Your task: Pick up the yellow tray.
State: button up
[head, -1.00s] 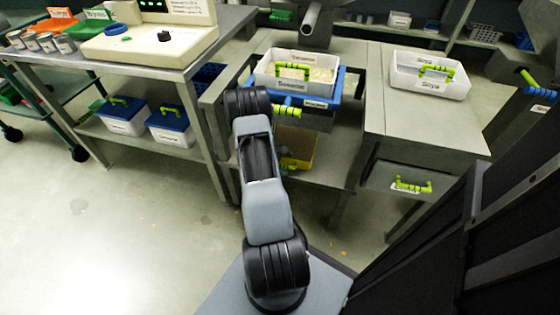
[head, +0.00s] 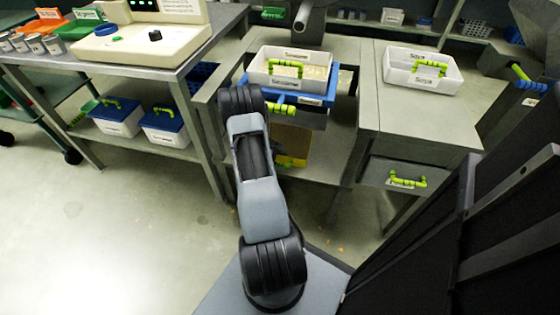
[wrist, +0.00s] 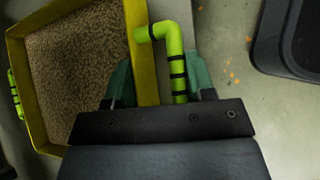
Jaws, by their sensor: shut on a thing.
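The yellow tray (wrist: 146,75) is filled with brown grains and lies at the left of the wrist view. A lime-green handle (wrist: 178,68) with black bands stands on its near wall. My gripper (wrist: 160,72) is shut on this handle, its green fingers on either side.
Above it, a white tray (head: 262,72) sits on a blue-rimmed box (head: 318,99). Another white tray (head: 393,75) stands on the table at right. A shelf at left holds two blue-lidded boxes (head: 115,125). Floor at left is clear.

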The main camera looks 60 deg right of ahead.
jog(key=shift+c, duration=0.7)
jog(key=shift+s+a+p, duration=0.2)
jog(key=shift+s+a, duration=0.1)
jog(key=shift+a, duration=0.65)
jog(key=shift+s+a+p, duration=0.25)
jog(key=shift+s+a, duration=0.05)
jog(key=shift+a, duration=0.6)
jog(key=shift+s+a+p, duration=0.2)
jog(key=shift+s+a, duration=0.1)
jog(key=shift+a, duration=0.65)
jog(key=o, duration=1.3)
jog(key=shift+p+v, duration=1.8)
jog(key=shift+v, duration=5.15)
